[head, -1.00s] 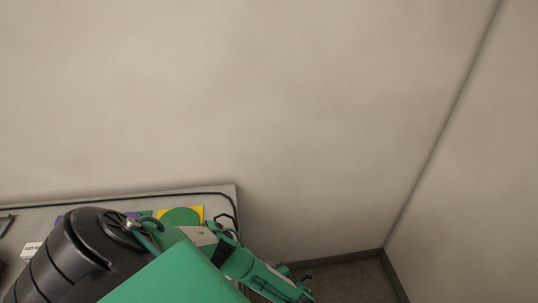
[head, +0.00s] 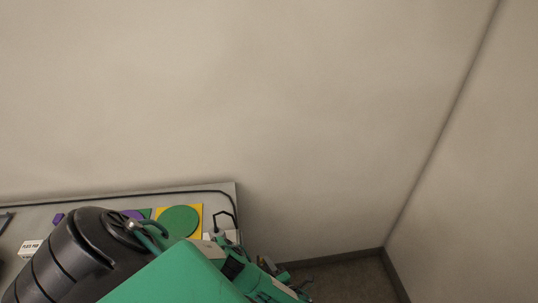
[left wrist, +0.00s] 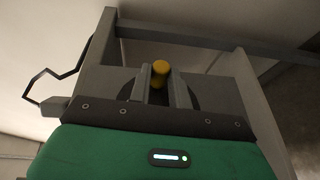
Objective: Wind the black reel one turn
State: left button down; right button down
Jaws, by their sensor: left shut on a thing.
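In the left wrist view, my left gripper (left wrist: 160,92) has its two fingers shut around a yellow knob (left wrist: 160,67). Behind the fingers is the black reel (left wrist: 195,97), a dark disc against a grey panel. Only its edges show on both sides of the fingers; the rest is hidden by the gripper. In the head view, my green and black left arm hides the reel and the knob, and the fingertips cannot be made out. My right gripper is in neither view.
A wall is behind; floor shows at right.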

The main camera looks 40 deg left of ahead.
pick_arm(q)
jog(key=c, duration=1.3)
grip_release()
jog(key=p+v, duration=0.1)
jog(key=v, duration=1.2)
jog(key=shift+s+d, duration=0.2)
jog(key=shift+d, duration=0.15)
